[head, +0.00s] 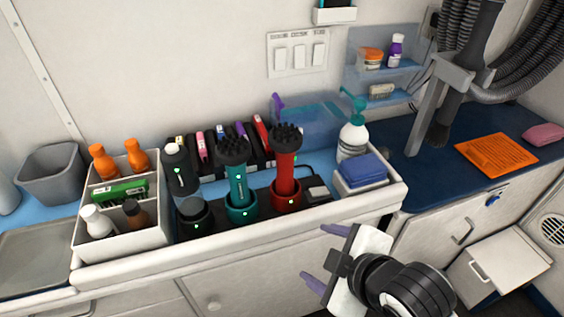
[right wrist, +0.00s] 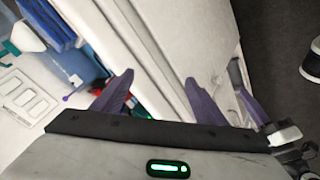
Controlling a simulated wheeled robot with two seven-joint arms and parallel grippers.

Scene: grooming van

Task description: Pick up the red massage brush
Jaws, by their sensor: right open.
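The red massage brush (head: 285,170) stands upright in a red holder (head: 285,197) on the counter in the head view, its dark bristled head at the top. A teal brush (head: 238,180) of the same shape stands just left of it in a teal holder. My right gripper (head: 318,259) is open and empty, in front of the counter, below and to the right of the red brush. Its purple fingers (right wrist: 160,95) also show apart in the right wrist view, with the counter's white side beyond them. My left gripper is not in view.
A raised white rim (head: 240,232) runs along the counter's front. A bin with blue cloths (head: 361,172) and a pump bottle (head: 352,138) stand right of the brushes. A divided white caddy (head: 120,235) with bottles stands left. Open floor shows in the right wrist view.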

